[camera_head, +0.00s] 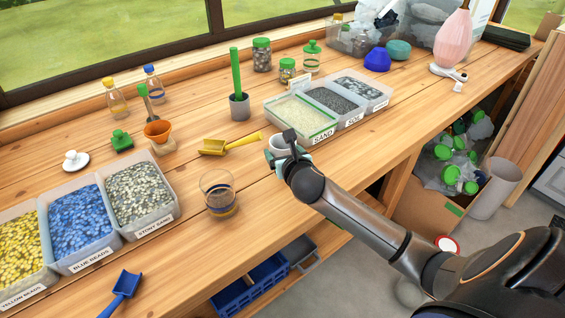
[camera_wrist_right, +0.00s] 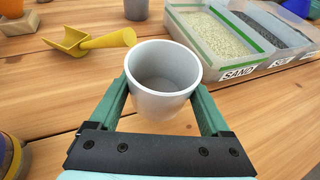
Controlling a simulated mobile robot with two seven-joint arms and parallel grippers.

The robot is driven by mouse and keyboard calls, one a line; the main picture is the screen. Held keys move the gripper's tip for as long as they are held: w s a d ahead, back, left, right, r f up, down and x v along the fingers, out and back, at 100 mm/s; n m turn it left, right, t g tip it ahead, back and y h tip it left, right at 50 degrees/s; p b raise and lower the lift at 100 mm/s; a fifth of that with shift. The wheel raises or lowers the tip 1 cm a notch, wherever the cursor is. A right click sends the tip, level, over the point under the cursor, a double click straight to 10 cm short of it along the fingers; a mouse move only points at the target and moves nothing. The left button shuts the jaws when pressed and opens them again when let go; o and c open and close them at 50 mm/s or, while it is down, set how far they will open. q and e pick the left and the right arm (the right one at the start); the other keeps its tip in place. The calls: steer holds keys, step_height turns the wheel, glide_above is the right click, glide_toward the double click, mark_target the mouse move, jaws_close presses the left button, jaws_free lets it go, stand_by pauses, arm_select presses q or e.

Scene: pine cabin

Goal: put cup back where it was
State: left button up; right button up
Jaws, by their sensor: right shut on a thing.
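A white, empty cup (camera_wrist_right: 163,82) sits between the two green fingers of my right gripper (camera_wrist_right: 165,100) in the right wrist view. The gripper is shut on the cup, which is upright with its opening facing up. In the head view, the cup (camera_head: 281,141) is partly hidden by my right gripper (camera_head: 284,156), just in front of the sand bin. Whether the cup touches the table cannot be told. My left gripper is not in view.
The sand bin (camera_head: 332,132) is close behind. Bins of blue beads (camera_head: 118,240) and stony sand (camera_head: 172,215) are farther left. Bare wood (camera_head: 265,215) lies around the glass.

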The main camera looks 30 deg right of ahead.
step_height(320, 180, down, 3)
steer(key=shift+w+f+b, duration=0.1)
steer(key=shift+f+b, duration=0.1)
steer(key=shift+b, duration=0.2)
steer(key=shift+d, duration=0.1)
steer(key=o, duration=1.3)
steer(key=shift+f, duration=0.2)
steer(key=shift+r, duration=0.1)
steer(key=shift+r, duration=0.15)
steer(key=p+v, duration=0.2)
steer(key=v, duration=1)
